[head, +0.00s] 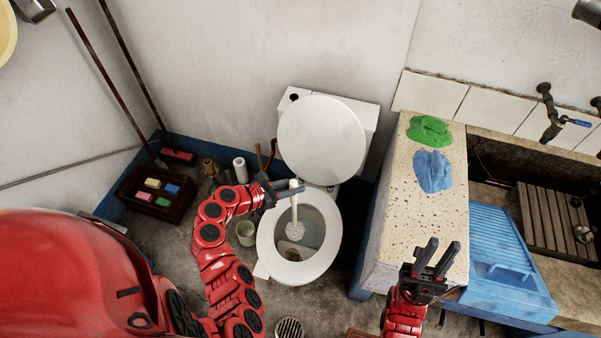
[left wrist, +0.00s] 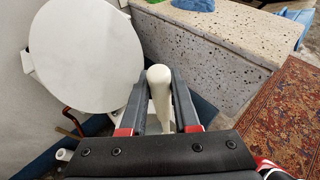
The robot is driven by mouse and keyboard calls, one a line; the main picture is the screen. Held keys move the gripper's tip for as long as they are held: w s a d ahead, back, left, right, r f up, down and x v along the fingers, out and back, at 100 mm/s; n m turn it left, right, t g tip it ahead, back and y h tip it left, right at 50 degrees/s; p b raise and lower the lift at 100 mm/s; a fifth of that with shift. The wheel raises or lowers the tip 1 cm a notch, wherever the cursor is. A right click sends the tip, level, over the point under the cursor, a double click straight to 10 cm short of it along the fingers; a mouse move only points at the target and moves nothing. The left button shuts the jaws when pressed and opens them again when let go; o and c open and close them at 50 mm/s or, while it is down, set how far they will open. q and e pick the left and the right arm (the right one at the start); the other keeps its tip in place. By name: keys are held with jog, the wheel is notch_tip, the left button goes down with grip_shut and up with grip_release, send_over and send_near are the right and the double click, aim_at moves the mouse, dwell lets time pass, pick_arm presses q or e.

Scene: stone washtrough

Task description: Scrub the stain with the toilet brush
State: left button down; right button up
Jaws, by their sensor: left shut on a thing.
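The white toilet brush (head: 294,211) is upright over the toilet bowl, its round bristle head inside the bowl. My left gripper (head: 284,190) is shut on the top of its handle. In the left wrist view the white handle (left wrist: 159,88) stands between the two dark fingers of the gripper (left wrist: 158,78). The toilet (head: 330,250) has its round lid raised. A brownish patch (head: 290,255) shows low in the bowl, just below the brush head in the picture; I cannot tell whether they touch. My right gripper (head: 440,258) is open and empty in front of the stone counter.
The speckled stone counter (head: 405,215) with a green cloth (head: 430,130) and a blue cloth (head: 433,171) stands right of the toilet. A blue washboard (head: 500,250) lies by the trough. A beige cup (head: 246,233) and a crate (head: 130,199) of sponges stand left.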

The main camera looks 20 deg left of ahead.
pick_arm(q)
jog(key=shift+s+a+f+b, duration=0.2)
jog(key=shift+f+b, duration=0.15)
jog(key=shift+b, duration=0.15)
jog(key=b, duration=1.1)
send_over(293, 227)
notch_tip(293, 227, down, 10)
notch_tip(293, 227, down, 13)
jog(key=b, duration=0.6)
jog(key=shift+d+f, duration=0.1)
jog(key=shift+f, duration=0.05)
jog(key=shift+f+b, duration=0.3)
jog(key=shift+f, duration=0.25)
jog(key=shift+f+b, duration=0.45)
jog(key=shift+f, duration=0.4)
jog(key=shift+s+d, duration=0.1)
jog(key=shift+s, duration=0.05)
